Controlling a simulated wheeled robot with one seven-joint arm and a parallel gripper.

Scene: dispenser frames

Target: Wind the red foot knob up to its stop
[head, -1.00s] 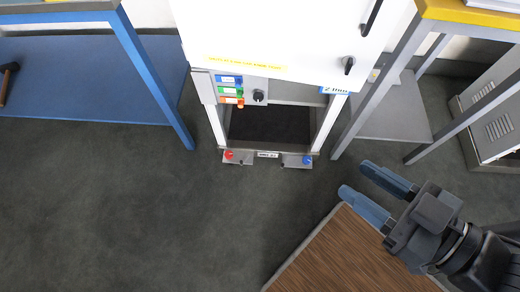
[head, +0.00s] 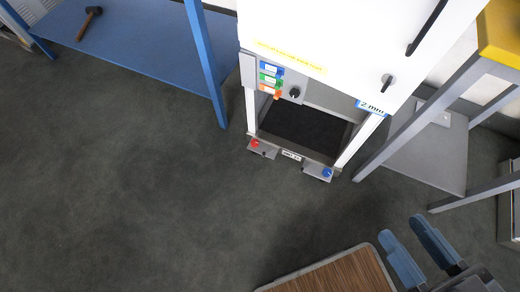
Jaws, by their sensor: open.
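The red foot knob (head: 255,143) sits on a small grey foot plate at the lower left front of the white dispenser frame (head: 330,35), near the floor. A blue foot knob (head: 327,172) sits on a matching plate at the lower right front. My gripper (head: 408,236) is at the lower right of the head view, with its two blue fingers apart and nothing between them. It is well to the right of the red knob and below it in the picture, not touching it. The gripper's wrist is cut off by the bottom edge.
A brown wood-grained top (head: 335,275) lies at the bottom, left of my gripper. A blue bench (head: 130,45) with a hammer (head: 90,22) stands left of the frame. A grey-legged stand (head: 430,150) is at right. Dark floor (head: 130,190) in front of the red knob is clear.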

